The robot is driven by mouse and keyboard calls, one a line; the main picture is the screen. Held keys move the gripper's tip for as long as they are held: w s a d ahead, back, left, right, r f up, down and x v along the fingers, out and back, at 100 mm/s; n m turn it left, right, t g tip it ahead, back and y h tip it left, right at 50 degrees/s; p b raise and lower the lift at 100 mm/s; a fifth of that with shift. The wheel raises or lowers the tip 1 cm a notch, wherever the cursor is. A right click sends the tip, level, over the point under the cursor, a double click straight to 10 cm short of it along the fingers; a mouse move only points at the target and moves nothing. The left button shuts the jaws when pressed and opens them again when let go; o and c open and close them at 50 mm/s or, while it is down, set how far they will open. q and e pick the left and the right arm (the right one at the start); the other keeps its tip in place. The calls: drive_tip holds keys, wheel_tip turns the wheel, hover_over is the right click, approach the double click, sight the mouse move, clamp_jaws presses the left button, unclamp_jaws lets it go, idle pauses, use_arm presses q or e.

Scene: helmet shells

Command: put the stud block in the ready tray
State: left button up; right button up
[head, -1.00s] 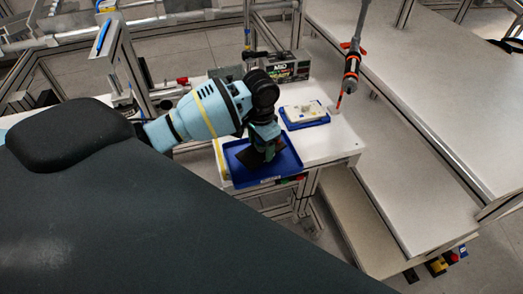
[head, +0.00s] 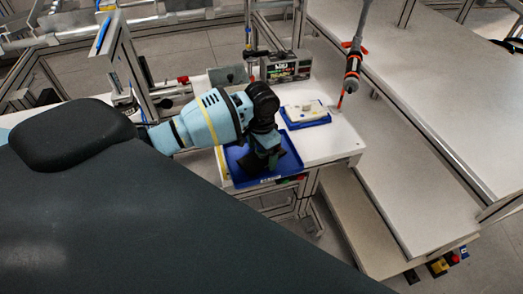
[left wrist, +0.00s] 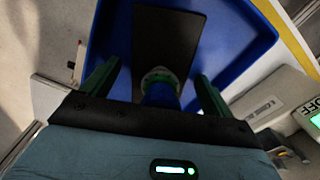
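My left gripper (head: 268,163) is over a blue tray (head: 240,178) near the front of the white table. In the left wrist view its two green fingers (left wrist: 155,90) stand apart. Between them shows a small round pale-and-green piece (left wrist: 158,78) with a blue part below it; neither finger visibly touches it. A dark flat rectangular slab (left wrist: 172,35) lies beyond it, against the blue tray floor (left wrist: 232,45). I cannot tell which of these is the stud block, nor which tray is the ready tray. My right gripper is not in view.
A second blue tray (head: 306,125) holding a pale block (head: 305,109) lies behind and to the right. A tool with orange bands (head: 352,68) hangs over the table's right side. Bare tabletop (head: 335,145) lies at front right.

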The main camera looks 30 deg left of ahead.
use_arm(q)
wheel_tip(320, 180, up, 12)
drive_tip(key=shift+r+p, duration=0.1)
drive_tip(key=shift+p, duration=0.5)
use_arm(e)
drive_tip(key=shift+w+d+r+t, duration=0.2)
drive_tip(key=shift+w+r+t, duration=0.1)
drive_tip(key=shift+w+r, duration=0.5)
